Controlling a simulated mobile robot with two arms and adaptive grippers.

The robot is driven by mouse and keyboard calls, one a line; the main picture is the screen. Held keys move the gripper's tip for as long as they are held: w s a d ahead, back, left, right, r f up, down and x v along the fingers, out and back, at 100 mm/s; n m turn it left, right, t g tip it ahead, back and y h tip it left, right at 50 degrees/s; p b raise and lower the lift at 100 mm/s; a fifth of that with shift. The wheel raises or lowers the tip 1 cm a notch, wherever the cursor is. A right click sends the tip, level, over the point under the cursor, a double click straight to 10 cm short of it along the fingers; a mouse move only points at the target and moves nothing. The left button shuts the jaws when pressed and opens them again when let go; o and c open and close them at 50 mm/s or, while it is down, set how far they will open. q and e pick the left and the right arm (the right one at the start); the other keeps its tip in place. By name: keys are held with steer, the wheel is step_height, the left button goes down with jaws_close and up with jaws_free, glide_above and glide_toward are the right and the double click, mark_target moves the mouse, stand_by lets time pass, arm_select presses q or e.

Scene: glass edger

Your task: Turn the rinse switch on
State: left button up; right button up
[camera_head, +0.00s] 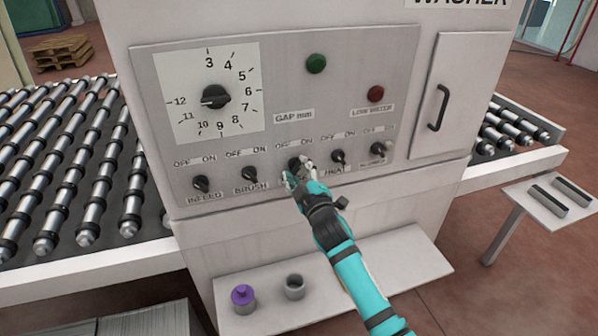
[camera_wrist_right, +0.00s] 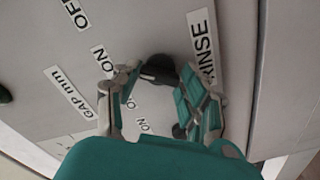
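The rinse switch is a black rotary knob (camera_head: 295,162) in the middle of the lower switch row on the washer's panel. OFF and ON labels stand above it. In the wrist view the knob (camera_wrist_right: 158,68) is beside the RINSE label (camera_wrist_right: 203,47). My right gripper (camera_head: 298,172) is at this knob, with its fingers apart. In the wrist view the fingertips (camera_wrist_right: 157,82) are on either side of the knob, with a gap showing between them. Whether they touch it is unclear. The fingers partly hide the knob, so its setting cannot be read. My left gripper is not in view.
Infeed (camera_head: 201,183) and brush (camera_head: 249,174) knobs are to the left, the heat knob (camera_head: 338,157) and another (camera_head: 377,149) close to the right. A green button (camera_head: 316,64), red button (camera_head: 376,93) and dial (camera_head: 215,96) are above. A shelf (camera_head: 418,258) projects below.

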steer(key=o, duration=0.4)
steer(key=v, duration=1.2)
steer(key=shift+f, duration=0.1)
steer(key=s+d+f+m+g+h+b, duration=0.1)
steer(key=s+d+f+m+g, duration=0.3)
steer(key=f, duration=1.1)
steer(key=s+d+f+g+h+b, duration=0.1)
steer(key=s+d+f+g+h, duration=0.35)
steer(key=f, duration=1.05)
steer(key=s+d+f+m+y+b, duration=0.2)
steer(key=s+f, duration=0.4)
steer(key=f, duration=0.9)
steer(key=s+d+f+m+g, duration=0.2)
steer(key=s+f, duration=0.5)
steer(key=s, duration=0.5)
steer(key=s+d+f+m+g+h+b, duration=0.1)
steer(key=s+d+f+m+g, duration=0.1)
steer(key=s+f, duration=0.5)
steer(key=s+d+f+m+g+h+b, duration=0.1)
steer(key=s+d+f, duration=0.4)
steer(key=s, duration=1.3)
step_height(320, 180, down, 3)
steer(key=shift+s+d+r+m+g, duration=0.1)
steer(key=shift+m+g, duration=0.15)
steer(key=shift+g, duration=0.45)
steer(key=shift+s+d+r+m+g, duration=0.15)
steer(key=shift+m+g, duration=0.1)
steer(key=shift+g, duration=0.4)
